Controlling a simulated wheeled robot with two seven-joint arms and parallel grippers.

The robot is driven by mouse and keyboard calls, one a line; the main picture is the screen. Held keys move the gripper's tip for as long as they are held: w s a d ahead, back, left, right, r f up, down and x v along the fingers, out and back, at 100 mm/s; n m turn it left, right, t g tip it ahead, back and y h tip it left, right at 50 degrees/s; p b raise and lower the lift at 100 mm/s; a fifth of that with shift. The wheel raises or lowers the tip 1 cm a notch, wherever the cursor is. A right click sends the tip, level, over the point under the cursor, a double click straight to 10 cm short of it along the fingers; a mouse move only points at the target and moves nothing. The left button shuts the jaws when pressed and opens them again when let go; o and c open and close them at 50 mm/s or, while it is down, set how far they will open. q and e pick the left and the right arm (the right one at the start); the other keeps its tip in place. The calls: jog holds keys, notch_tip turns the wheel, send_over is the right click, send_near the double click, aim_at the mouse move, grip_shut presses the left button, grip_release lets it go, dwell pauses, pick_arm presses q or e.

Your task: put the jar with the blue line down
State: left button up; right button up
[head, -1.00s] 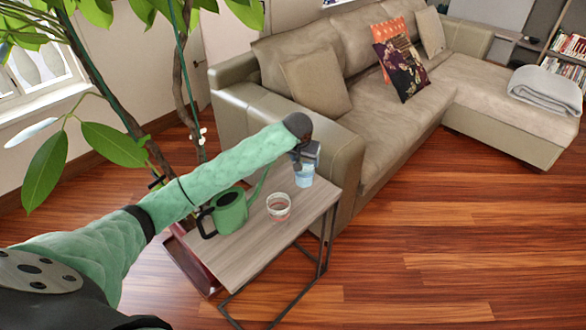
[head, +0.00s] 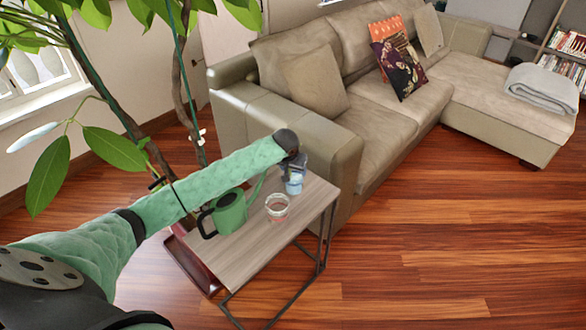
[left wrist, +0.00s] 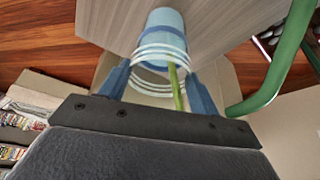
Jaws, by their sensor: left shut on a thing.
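The jar with the blue line (head: 294,187) is small, clear and bluish. My left gripper (head: 294,168) is shut on it from above, over the far end of the small side table (head: 318,192). In the left wrist view the jar (left wrist: 164,24) sits between the blue fingers of my left gripper (left wrist: 165,88), with its rings facing me and the wood top beyond. I cannot tell whether its base touches the table. My right gripper is not in view.
A clear jar with a red line (head: 277,206) stands nearer on the table. A green watering can (head: 229,212) is left of it, its spout close to my left arm. A sofa (head: 335,150) borders the table's far side. A leafy plant (head: 105,145) rises at left.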

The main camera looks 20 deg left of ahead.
pick_arm(q)
jog(key=o, duration=1.6)
jog(key=shift+o, duration=0.2)
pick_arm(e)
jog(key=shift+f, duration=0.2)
pick_arm(q)
jog(key=b+v, duration=0.2)
jog(key=v, duration=1)
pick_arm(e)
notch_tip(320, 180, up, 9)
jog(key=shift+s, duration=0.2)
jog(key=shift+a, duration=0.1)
